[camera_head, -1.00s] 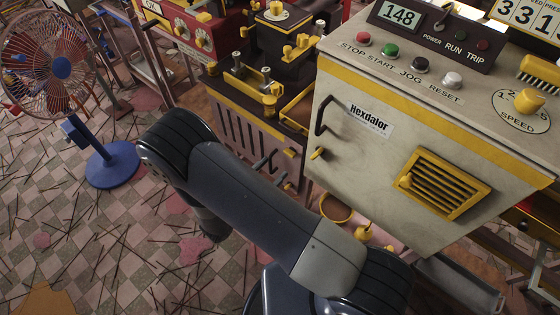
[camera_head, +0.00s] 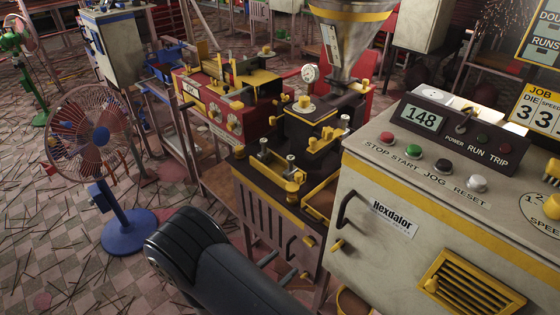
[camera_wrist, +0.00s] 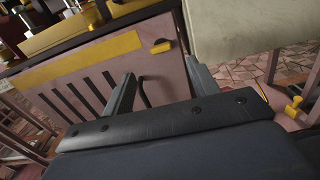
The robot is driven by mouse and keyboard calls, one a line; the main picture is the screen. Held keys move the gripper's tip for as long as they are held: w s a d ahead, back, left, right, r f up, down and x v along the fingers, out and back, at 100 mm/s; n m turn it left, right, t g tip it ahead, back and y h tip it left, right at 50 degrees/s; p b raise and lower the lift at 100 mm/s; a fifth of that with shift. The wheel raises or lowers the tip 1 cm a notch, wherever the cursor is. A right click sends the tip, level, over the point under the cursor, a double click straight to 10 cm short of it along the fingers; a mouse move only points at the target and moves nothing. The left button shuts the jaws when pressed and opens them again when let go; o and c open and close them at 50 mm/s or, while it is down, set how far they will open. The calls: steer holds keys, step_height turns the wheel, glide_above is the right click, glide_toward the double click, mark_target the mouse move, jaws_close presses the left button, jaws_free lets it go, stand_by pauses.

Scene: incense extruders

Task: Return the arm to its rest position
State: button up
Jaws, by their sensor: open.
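My gripper (camera_wrist: 160,92) shows in the wrist view with its two fingers apart and nothing between them. Past the fingers is the pinkish slotted side of the extruder's base (camera_wrist: 75,95), with a dark handle and a yellow latch. In the head view my gripper is out of sight; only my dark arm shows at the bottom centre, in front of the extruder base (camera_head: 262,222). The gap between the fingers and the base cannot be judged.
The Hexdalor cabinet (camera_head: 362,255) with its control panel stands at the right. A fan with a blue base (camera_head: 130,236) stands at the left. A red machine (camera_head: 230,122) and a metal hopper (camera_head: 352,40) are farther back. Thin sticks litter the tiled floor (camera_head: 60,270).

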mark_target(307, 243)
steer(key=x, duration=0.9)
steer(key=shift+p, duration=0.3)
steer(key=shift+f, duration=0.1)
